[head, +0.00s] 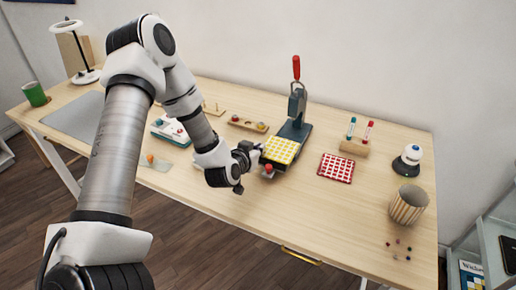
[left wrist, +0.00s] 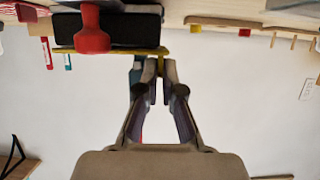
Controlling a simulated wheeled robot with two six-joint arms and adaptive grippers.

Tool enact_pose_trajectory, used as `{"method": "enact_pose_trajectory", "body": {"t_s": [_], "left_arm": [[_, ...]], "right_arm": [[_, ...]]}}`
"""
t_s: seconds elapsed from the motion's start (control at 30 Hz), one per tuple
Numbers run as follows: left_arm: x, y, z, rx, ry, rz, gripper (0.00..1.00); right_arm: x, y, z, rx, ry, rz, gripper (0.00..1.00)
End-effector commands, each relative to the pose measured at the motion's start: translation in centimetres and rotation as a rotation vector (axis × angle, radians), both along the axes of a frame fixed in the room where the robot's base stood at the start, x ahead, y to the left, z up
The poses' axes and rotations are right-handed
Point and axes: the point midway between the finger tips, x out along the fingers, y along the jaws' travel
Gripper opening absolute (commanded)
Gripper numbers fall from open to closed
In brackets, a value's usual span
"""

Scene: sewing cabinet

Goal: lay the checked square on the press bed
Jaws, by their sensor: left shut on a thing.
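A yellow-and-white checked square (head: 281,150) is over the front part of the dark press (head: 297,128), level with its bed. My left gripper (head: 259,149) is shut on its left edge. In the left wrist view the square shows edge-on as a thin yellow strip (left wrist: 108,50), its end between my fingertips (left wrist: 154,70), close against the dark press base (left wrist: 125,30). I cannot tell whether it touches the bed. A red-and-white checked square (head: 336,168) lies on the table right of the press. My right gripper is not in view.
The press has a raised red-handled lever (head: 296,68) and a red knob (head: 268,169) in front. A wooden holder with two tubes (head: 355,147), a black-and-white device (head: 407,160) and a striped cup (head: 409,204) stand right. The table's front middle (head: 300,215) is clear.

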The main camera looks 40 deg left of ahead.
Motion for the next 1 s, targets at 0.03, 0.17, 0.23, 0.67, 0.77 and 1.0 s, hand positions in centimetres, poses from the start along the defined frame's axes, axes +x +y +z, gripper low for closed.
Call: {"method": "enact_pose_trajectory", "body": {"t_s": [0.03, 0.17, 0.23, 0.67, 0.77, 1.0], "left_arm": [[0.0, 0.0, 0.0, 0.0, 0.0, 0.0, 0.0], [0.0, 0.0, 0.0, 0.0, 0.0, 0.0, 0.0], [0.0, 0.0, 0.0, 0.0, 0.0, 0.0, 0.0], [0.0, 0.0, 0.0, 0.0, 0.001, 0.0, 0.35], [-0.5, -0.1, 0.2, -0.002, 0.002, 0.001, 0.35], [-4.6, -1.1, 1.9, -0.007, 0.0, 0.002, 0.35]], "right_arm": [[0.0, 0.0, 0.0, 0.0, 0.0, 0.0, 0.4], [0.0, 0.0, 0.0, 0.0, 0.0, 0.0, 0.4], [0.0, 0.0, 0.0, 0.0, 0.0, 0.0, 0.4], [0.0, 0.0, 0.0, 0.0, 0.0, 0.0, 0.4], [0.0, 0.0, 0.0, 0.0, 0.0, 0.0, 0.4], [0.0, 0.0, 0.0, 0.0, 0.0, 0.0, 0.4]]}}
